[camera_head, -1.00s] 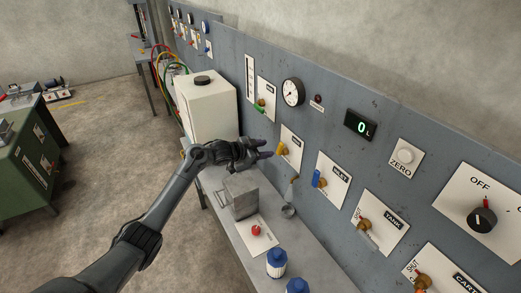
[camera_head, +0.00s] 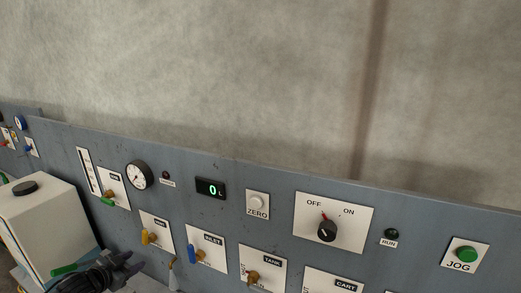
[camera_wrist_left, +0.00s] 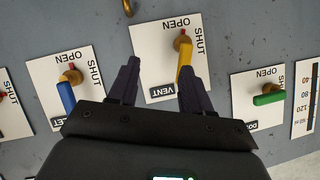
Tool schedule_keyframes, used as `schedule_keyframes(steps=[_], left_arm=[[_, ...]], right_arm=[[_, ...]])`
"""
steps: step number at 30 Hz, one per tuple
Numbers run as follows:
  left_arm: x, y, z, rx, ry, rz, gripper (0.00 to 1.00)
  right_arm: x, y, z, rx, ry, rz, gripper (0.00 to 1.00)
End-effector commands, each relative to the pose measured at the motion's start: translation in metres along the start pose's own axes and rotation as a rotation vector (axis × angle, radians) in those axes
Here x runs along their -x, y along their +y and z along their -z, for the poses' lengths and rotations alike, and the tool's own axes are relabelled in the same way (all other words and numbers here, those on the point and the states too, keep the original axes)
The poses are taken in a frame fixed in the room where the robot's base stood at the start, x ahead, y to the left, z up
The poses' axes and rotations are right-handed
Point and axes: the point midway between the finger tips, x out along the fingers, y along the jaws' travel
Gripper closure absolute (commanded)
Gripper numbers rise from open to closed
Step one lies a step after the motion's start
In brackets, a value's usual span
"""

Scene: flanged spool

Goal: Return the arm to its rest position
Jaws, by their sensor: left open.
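My left gripper (camera_head: 136,262) is at the bottom left of the head view, in front of the panel (camera_head: 262,186), below and left of the yellow valve handle (camera_head: 150,238). In the left wrist view its two dark fingers (camera_wrist_left: 158,72) are spread apart with nothing held between them. There the yellow handle (camera_wrist_left: 185,54) on the VENT plate (camera_wrist_left: 154,50) shows just beyond the right fingertip. I cannot tell whether they touch. My right gripper is in neither view.
A blue handle (camera_head: 196,253) and a green handle (camera_head: 107,201) sit either side of the yellow one. A white box-shaped tank (camera_head: 45,225) stands left of the gripper. An OFF/ON knob (camera_head: 327,231) and a green JOG button (camera_head: 466,254) are further right.

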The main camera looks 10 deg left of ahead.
Motion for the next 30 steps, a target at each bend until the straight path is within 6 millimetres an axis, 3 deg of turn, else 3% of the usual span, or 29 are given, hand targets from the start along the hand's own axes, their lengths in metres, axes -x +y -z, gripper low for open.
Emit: schedule_keyframes(steps=[1,4,7,12,15,18,25,30], left_arm=[[-0.003,0.031,-0.014,-0.016,-0.04,-0.009,0.51],[0.001,0.091,-0.04,-0.045,-0.131,-0.01,0.51],[0.02,0.159,-0.066,-0.053,-0.232,-0.017,0.51],[0.083,0.264,-0.1,-0.003,-0.41,-0.051,0.51],[0.129,0.309,-0.111,0.051,-0.508,-0.084,0.51],[0.172,0.343,-0.116,0.113,-0.596,-0.122,0.51],[0.267,0.397,-0.116,0.266,-0.774,-0.227,0.51],[0.287,0.377,-0.074,0.26,-0.774,-0.223,0.51]], right_arm=[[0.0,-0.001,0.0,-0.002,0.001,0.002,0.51],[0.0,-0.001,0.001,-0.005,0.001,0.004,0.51],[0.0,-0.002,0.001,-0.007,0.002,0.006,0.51],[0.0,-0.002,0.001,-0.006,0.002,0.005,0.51],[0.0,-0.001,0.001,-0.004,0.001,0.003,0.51],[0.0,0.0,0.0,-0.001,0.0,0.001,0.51],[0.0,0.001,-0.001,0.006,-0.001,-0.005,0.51],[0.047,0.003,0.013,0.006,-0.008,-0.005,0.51]])
